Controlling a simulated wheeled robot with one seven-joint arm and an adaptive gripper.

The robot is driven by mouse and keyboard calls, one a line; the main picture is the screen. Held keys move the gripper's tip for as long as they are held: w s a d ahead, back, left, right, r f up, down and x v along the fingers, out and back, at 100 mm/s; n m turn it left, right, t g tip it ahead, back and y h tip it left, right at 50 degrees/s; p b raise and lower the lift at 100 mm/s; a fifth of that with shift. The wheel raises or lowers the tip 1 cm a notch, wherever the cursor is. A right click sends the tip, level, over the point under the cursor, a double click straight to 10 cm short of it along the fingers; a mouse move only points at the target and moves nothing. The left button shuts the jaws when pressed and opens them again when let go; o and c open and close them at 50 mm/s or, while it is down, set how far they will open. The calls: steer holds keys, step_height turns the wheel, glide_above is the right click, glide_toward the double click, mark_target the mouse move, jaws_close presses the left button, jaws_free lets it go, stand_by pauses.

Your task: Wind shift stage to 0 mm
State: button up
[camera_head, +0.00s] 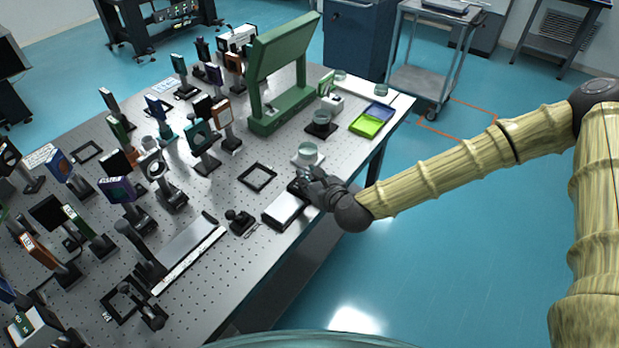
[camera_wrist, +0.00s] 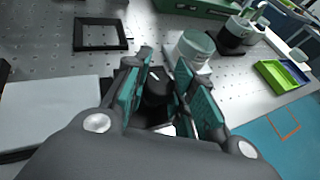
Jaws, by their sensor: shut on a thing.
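What looks like the shift stage (camera_head: 285,209), a flat block with a pale top and dark sides, sits near the right edge of the optical table. Its pale top (camera_wrist: 50,112) also shows at the left of the wrist view. My gripper (camera_head: 304,181) is at the far end of this block. In the wrist view my gripper (camera_wrist: 162,72) has its teal-lined fingers on both sides of a dark round knob (camera_wrist: 156,92) and is shut on it. The fingers partly hide the knob. I cannot read any scale or position mark.
A glass jar (camera_head: 307,152) stands just beyond my gripper, close to the right finger in the wrist view (camera_wrist: 194,48). An empty black square frame (camera_head: 258,177) lies left of it. A green tray (camera_head: 367,125) and a green stand (camera_head: 279,70) are farther back. Mounted optics crowd the left.

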steer(key=shift+f+n+y+b, duration=0.1)
steer(key=shift+n+y+b, duration=0.2)
steer(key=shift+y+b, duration=0.15)
